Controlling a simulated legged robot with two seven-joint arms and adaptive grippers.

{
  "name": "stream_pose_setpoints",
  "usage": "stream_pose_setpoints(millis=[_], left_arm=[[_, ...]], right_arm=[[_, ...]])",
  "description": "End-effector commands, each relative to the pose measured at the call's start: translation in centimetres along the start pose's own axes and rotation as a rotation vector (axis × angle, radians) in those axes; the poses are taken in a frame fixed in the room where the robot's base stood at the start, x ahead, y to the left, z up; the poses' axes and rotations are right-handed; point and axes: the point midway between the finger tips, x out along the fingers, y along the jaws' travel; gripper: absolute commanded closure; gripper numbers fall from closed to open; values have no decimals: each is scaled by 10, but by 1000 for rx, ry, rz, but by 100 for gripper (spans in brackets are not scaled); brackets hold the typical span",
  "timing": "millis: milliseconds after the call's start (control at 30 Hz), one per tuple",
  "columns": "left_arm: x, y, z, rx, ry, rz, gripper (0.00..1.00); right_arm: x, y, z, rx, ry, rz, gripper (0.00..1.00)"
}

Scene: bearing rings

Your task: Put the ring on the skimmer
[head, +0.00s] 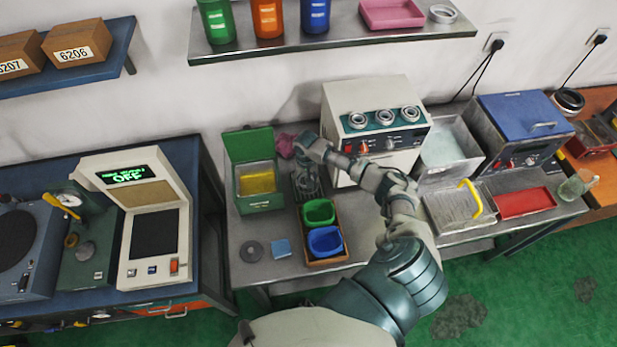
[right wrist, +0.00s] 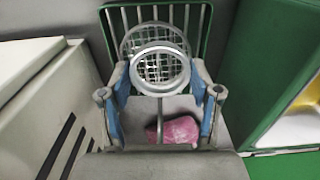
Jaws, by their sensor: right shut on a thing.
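My right gripper (head: 306,180) reaches down beside the green box on the middle table. In the right wrist view its two blue-padded fingers (right wrist: 160,88) are shut on a silver ring (right wrist: 160,90), one finger on each side. Just beyond the ring is a round wire mesh (right wrist: 153,66) that looks like the skimmer, seen partly through the ring's opening. I cannot tell whether the ring touches the mesh. In the head view the ring and mesh are too small to make out clearly at the gripper. My left gripper is not in view.
The green box (head: 263,203) with yellow contents stands left of the gripper, the white machine (head: 350,100) right of it. A pink cloth (head: 287,145) lies close behind. A tray with a green bin (head: 319,212) and blue bin (head: 325,241) stands in front. A grey ring (head: 251,251) lies left.

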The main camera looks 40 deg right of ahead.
Motion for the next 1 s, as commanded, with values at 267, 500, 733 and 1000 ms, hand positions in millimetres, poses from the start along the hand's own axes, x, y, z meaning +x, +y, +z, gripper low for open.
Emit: stream_pose_setpoints(millis=[267, 500, 733, 1000], left_arm=[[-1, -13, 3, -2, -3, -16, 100], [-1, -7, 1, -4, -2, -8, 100], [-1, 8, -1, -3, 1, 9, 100], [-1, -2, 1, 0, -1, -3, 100]], right_arm=[[6, 3, -2, 2, -4, -4, 70], [9, 2, -1, 2, -3, -4, 70], [11, -2, 0, 1, -2, -1, 70], [13, -3, 0, 1, -2, -2, 70]])
